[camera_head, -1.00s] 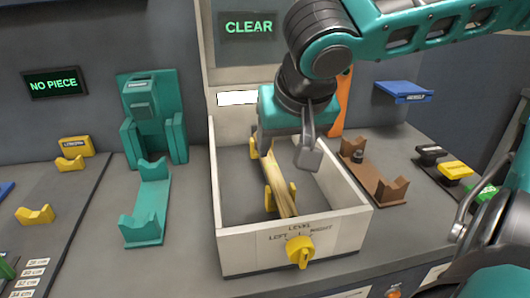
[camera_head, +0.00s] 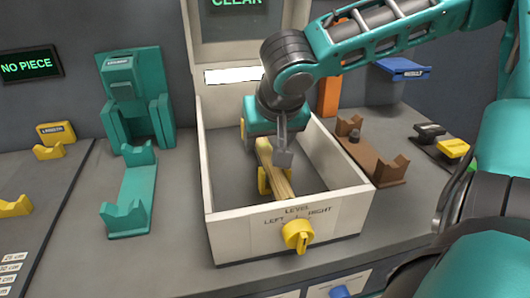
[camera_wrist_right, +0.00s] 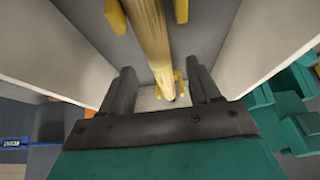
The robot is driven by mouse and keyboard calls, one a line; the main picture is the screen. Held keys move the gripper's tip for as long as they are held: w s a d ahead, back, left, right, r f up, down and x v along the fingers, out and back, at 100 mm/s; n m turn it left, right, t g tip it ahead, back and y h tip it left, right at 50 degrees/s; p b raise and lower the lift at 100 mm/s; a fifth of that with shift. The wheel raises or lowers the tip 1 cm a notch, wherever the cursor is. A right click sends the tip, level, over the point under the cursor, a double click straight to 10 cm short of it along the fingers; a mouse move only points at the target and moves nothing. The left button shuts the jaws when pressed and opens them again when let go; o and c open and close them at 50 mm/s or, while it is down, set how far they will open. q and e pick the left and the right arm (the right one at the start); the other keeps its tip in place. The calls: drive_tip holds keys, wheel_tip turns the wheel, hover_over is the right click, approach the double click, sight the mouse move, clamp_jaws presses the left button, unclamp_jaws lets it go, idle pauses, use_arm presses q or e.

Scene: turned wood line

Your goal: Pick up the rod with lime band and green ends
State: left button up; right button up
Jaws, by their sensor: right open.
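A pale wooden rod (camera_head: 275,175) lies lengthwise in the white open-topped box (camera_head: 340,205), resting on yellow supports. In the right wrist view the rod (camera_wrist_right: 150,38) runs down the middle, with a faint yellowish band on it. Its end colours cannot be made out. My right gripper (camera_head: 270,150) points down into the box over the rod's far part and partly hides it. In the right wrist view the gripper (camera_wrist_right: 160,85) is open, one finger on each side of the rod, with gaps to both. Contact is not visible. My left gripper is out of view.
The box walls stand close around my right gripper. A yellow knob (camera_head: 298,236) is on its front. A teal cradle (camera_head: 132,195) stands left, a brown cradle (camera_head: 372,152) right. A blue piece (camera_head: 403,68) is at the back right. Grey counter lies free between teal cradle and box.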

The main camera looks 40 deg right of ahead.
sight(266, 147)
drive_tip(key=x, duration=0.3)
drive_tip(key=shift+d+f, duration=0.1)
drive_tip(key=shift+c, duration=0.2)
clamp_jaws()
